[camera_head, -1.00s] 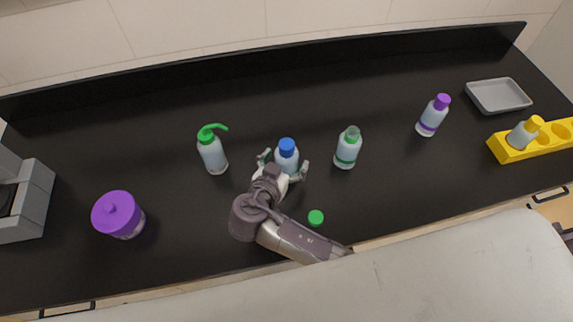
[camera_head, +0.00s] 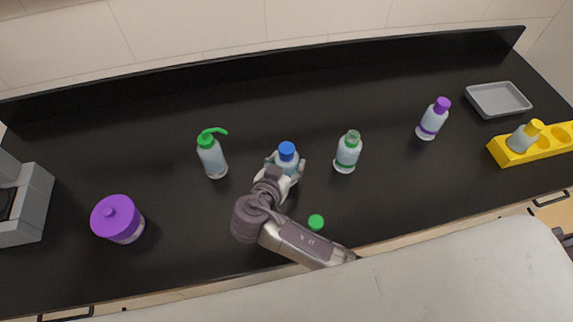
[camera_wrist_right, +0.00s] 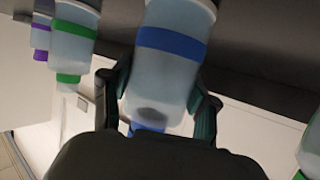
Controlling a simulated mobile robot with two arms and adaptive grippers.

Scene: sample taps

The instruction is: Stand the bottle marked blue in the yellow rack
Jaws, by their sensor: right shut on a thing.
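The bottle marked blue (camera_head: 287,157) stands upright on the black counter, with a blue cap. In the right wrist view its blue band (camera_wrist_right: 172,43) shows between the fingers. My right gripper (camera_head: 286,167) is shut on this bottle from the front, with a finger on each side; it also shows in the right wrist view (camera_wrist_right: 160,98). The yellow rack (camera_head: 516,157) is at the far right of the counter. A yellow-capped bottle (camera_head: 524,136) stands in its left hole, and holes to the right of it look empty. My left gripper is not in view.
An uncapped green-banded bottle (camera_head: 347,152) stands right of the gripper, a green spout bottle (camera_head: 211,155) left. A green cap (camera_head: 316,222) lies near the front edge. A purple-banded bottle (camera_head: 433,118), a grey tray (camera_head: 498,99) and a purple-lidded jar (camera_head: 118,219) also stand on the counter.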

